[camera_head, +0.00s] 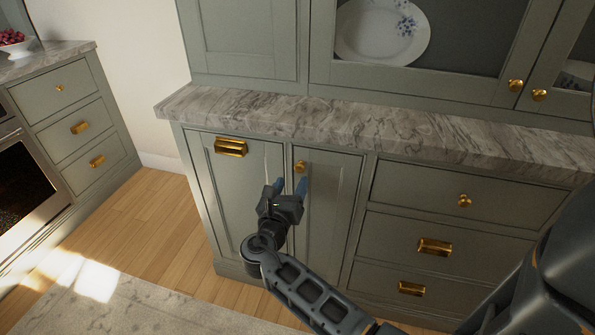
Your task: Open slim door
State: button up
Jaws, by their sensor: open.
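The slim door (327,215) is a narrow grey-green panel in the lower cabinet, under the marble counter. It looks shut. It has a small round brass knob (300,167) near its upper left corner. A wider panel (233,205) with a brass cup pull (231,147) stands to its left. My gripper (290,186) is in front of the slim door's left edge, just below the knob. Its two bluish fingers are apart, one on each side below the knob, and hold nothing. I cannot tell whether they touch the door. My gripper and arm hide the lower left of the door.
Drawers with brass handles (435,247) are to the right of the slim door. The marble counter edge (330,125) juts out above it. A glass-fronted upper cabinet holds a plate (383,30). Wooden floor (165,220) and a pale rug (110,300) lie open at the left.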

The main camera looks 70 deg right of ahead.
aim_at(298, 168)
jog(key=d, duration=0.6)
jog(key=shift+w+d, duration=0.25)
jog(key=shift+d, duration=0.1)
jog(key=shift+c, duration=0.2)
grip_shut()
